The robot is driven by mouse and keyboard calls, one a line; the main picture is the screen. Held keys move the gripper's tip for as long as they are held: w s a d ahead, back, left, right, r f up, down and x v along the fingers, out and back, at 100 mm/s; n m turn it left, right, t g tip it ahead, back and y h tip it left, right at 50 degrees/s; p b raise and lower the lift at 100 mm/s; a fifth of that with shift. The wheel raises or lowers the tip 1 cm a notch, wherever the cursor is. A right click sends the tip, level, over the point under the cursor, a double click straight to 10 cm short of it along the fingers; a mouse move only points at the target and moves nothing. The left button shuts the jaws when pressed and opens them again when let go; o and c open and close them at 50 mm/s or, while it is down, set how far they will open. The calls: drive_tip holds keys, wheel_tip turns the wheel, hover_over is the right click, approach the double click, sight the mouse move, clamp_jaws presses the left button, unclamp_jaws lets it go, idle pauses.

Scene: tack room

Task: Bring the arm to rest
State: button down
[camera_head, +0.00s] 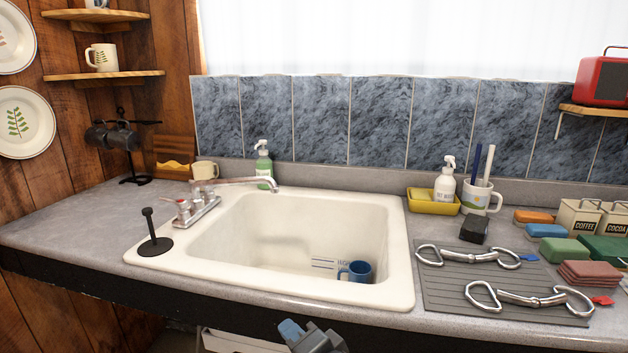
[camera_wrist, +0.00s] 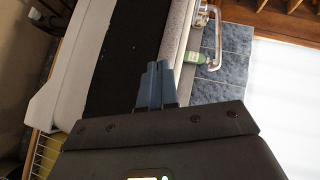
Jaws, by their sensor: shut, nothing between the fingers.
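My gripper (camera_head: 298,334) shows at the bottom edge of the head view, in front of the counter and below the sink's front rim. In the wrist view my gripper (camera_wrist: 157,72) has its two blue-grey fingers together, with nothing between them. It touches nothing that I can see. Most of my arm is outside the head view.
The counter (camera_head: 70,222) has a dark front edge close to my gripper. Two metal bits (camera_head: 470,256) (camera_head: 528,298) lie on a grey mat (camera_head: 440,283) at right. The left counter is mostly clear.

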drive_tip(key=s+d+f+n+t+h, duration=0.1)
drive_tip(key=s+d+f+n+h, duration=0.2)
drive_tip(key=s+d, duration=0.8)
drive_tip(key=s+d+f+t+h, duration=0.15)
drive_tip(key=s+d+f, duration=0.35)
drive_tip(key=s+d, duration=0.6)
drive_tip(key=s+d+r+n+h, duration=0.1)
drive_tip(key=s+r, duration=0.4)
drive_tip(key=s, duration=0.6)
drive_tip(key=s+d+r+n+h, duration=0.2)
drive_tip(key=s+r, duration=0.4)
drive_tip(key=s, duration=0.5)
drive_tip(key=shift+s+n+h, duration=0.35)
drive_tip(key=shift+n+h, duration=0.1)
drive_tip(key=shift+n, duration=0.65)
drive_tip(key=shift+d, duration=0.1)
